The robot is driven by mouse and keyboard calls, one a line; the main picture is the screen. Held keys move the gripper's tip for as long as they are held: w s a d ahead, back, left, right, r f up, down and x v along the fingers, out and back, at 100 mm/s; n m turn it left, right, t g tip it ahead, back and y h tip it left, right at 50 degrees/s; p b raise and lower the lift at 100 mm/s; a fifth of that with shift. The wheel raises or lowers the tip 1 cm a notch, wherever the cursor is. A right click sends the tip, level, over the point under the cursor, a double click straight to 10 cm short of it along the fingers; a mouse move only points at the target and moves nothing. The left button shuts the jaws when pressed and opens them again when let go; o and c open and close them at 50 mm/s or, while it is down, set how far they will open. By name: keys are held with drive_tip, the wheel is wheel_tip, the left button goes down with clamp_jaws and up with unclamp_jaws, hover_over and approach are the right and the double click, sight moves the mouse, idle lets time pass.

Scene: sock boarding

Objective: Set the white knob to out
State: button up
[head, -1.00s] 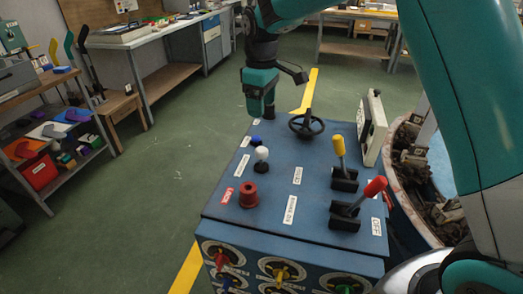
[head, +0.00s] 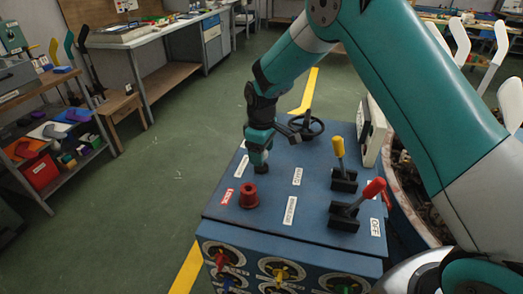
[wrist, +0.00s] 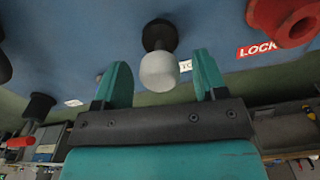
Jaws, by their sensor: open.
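The white knob (wrist: 158,71) shows in the wrist view as a rounded white cap on a short black stem, standing out from the blue panel top. My gripper (wrist: 161,62) is open, with one teal finger on each side of the knob and a visible gap to both. The knob is between the fingers in the picture; I cannot tell how deep it sits between them. In the head view my gripper (head: 259,164) points down over the panel and hides the white knob.
The blue console (head: 325,170) carries a red round knob (head: 249,197) close by, a yellow-handled lever (head: 339,150), a red-handled lever (head: 372,190) and a black handwheel (head: 307,127). A red LOCK label (wrist: 258,49) sits beside the red knob.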

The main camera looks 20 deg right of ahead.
clamp_jaws()
wheel_tip(320, 180, up, 3)
drive_tip(key=shift+r+p, duration=0.15)
drive_tip(key=shift+p, duration=0.95)
unclamp_jaws()
wheel_tip(320, 180, up, 17)
drive_tip(key=b, duration=0.1)
drive_tip(key=shift+r, duration=0.15)
